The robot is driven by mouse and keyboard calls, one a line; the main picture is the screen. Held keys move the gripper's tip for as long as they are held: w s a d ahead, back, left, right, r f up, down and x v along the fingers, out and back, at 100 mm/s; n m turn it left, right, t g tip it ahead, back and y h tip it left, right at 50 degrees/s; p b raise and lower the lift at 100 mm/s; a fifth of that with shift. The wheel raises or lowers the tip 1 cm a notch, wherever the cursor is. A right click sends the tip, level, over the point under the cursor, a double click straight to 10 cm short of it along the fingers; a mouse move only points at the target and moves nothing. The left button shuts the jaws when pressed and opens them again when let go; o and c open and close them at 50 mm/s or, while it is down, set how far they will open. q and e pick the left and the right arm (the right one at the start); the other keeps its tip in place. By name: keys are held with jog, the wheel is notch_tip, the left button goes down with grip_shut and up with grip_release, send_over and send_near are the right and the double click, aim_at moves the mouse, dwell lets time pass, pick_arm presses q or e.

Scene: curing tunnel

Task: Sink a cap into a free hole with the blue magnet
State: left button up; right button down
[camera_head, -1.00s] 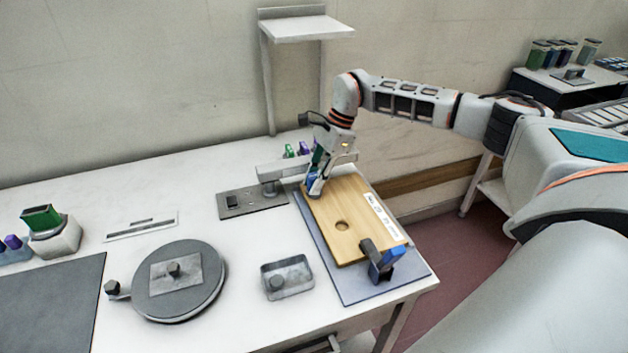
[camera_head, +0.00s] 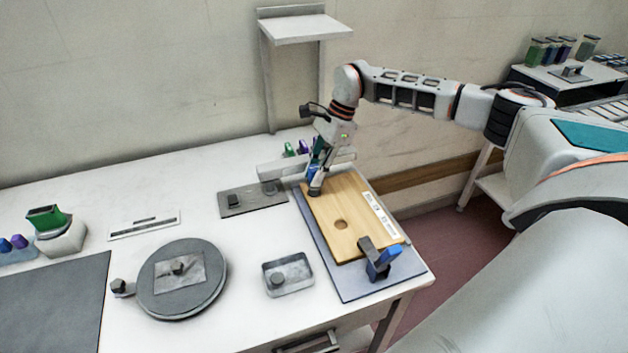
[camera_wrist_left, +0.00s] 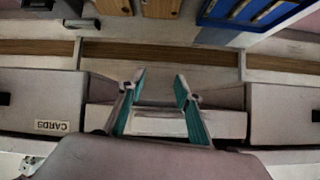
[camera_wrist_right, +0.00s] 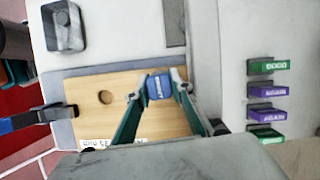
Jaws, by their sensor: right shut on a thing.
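My right gripper (camera_head: 318,166) is shut on the blue magnet (camera_head: 312,173), over the far end of the wooden board (camera_head: 350,205). In the right wrist view the blue magnet (camera_wrist_right: 160,87) sits between the fingertips (camera_wrist_right: 157,85). A dark grey piece, seemingly a cap (camera_head: 315,190), shows at the magnet's lower end, close to the board; I cannot tell whether it touches. One round hole (camera_head: 340,224) in the board is open, also in the right wrist view (camera_wrist_right: 105,97). A metal tray (camera_head: 300,286) holds a grey cap-like knob (camera_head: 277,281). My left gripper (camera_wrist_left: 161,82) is open and empty.
A clamp with a blue handle (camera_head: 386,256) grips the board's near end. A grey plate (camera_head: 236,203) and round turntable (camera_head: 160,296) stand left. Green and purple labelled blocks (camera_wrist_right: 267,92) stand beyond the board. The board's middle is clear.

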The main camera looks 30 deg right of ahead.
jog(key=shift+r+p, duration=0.35)
jog(key=shift+r, duration=1.9)
